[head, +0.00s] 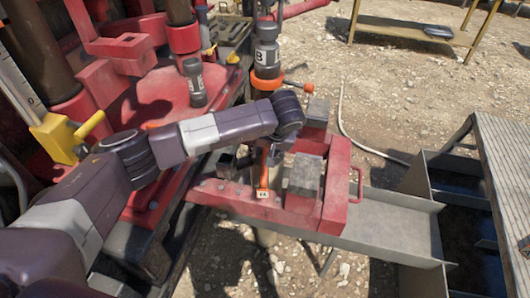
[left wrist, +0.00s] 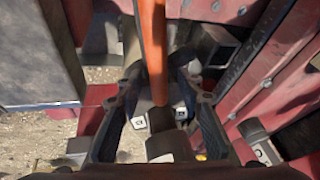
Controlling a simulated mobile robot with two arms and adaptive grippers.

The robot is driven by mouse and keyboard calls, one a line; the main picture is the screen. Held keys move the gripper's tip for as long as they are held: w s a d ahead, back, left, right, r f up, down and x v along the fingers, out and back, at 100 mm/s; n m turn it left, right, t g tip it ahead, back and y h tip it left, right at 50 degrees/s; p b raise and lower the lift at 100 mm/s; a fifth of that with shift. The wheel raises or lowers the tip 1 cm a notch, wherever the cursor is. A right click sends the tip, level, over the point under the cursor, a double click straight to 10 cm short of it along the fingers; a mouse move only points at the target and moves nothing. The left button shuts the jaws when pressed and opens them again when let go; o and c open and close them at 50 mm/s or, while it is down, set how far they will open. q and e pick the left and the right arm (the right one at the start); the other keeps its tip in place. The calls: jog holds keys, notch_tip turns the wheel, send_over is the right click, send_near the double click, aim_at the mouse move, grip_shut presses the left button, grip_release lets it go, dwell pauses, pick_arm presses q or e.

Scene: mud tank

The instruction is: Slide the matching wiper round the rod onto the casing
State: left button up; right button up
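A grey cylinder marked B (head: 266,55) stands upright above an orange collar (head: 267,82) with a handle reaching right. Another grey labelled cylinder (head: 194,82) stands on the red deck. An orange bar (head: 263,178) with a white tag hangs below my left wrist. In the left wrist view an orange bar (left wrist: 154,45) runs between the fingers of my left gripper (left wrist: 160,78), which stand apart with gaps on both sides. Dark cylindrical parts (left wrist: 160,120) with white labels lie beyond. I cannot tell which part is the wiper. My arm hides part of the rod and casing.
A red frame with grey blocks (head: 305,174) stands around my left gripper. A grey metal trough (head: 390,220) lies to its right. A yellow-legged bench (head: 410,30) stands at the back right. A yellow-handled lever (head: 60,135) is at the left. Open gravel shows at the right.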

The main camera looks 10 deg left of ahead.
pick_arm(q)
jog(key=v, duration=0.8)
pick_arm(e)
jog(key=shift+d, duration=0.5)
jog(key=shift+a, duration=0.2)
